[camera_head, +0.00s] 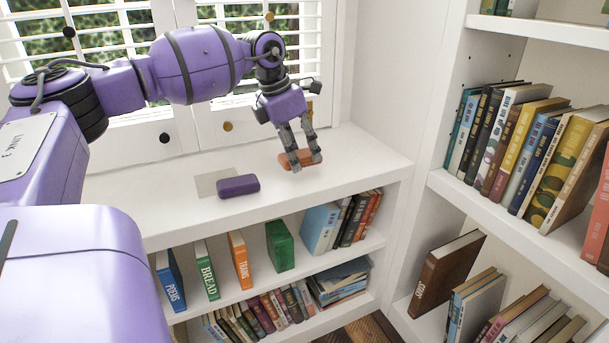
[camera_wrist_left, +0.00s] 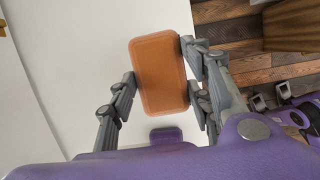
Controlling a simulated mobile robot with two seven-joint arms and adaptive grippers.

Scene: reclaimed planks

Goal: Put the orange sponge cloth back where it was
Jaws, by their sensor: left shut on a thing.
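The orange sponge cloth (camera_head: 289,159) is between the fingers of my left gripper (camera_head: 300,160), at the white shelf top on the right side. In the left wrist view the orange sponge cloth (camera_wrist_left: 159,72) fills the space between the two grey fingers of my left gripper (camera_wrist_left: 160,88), which is shut on it. The head view does not clearly show whether the cloth touches the surface. A purple block (camera_head: 238,186) lies on the shelf top to the left of the cloth; it also shows in the left wrist view (camera_wrist_left: 165,134).
A flat beige square (camera_head: 213,183) lies on the white shelf top (camera_head: 340,160), partly behind the purple block. Window shutters (camera_head: 215,130) stand behind. Bookshelves (camera_head: 450,190) rise at the right. Books fill the shelves below.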

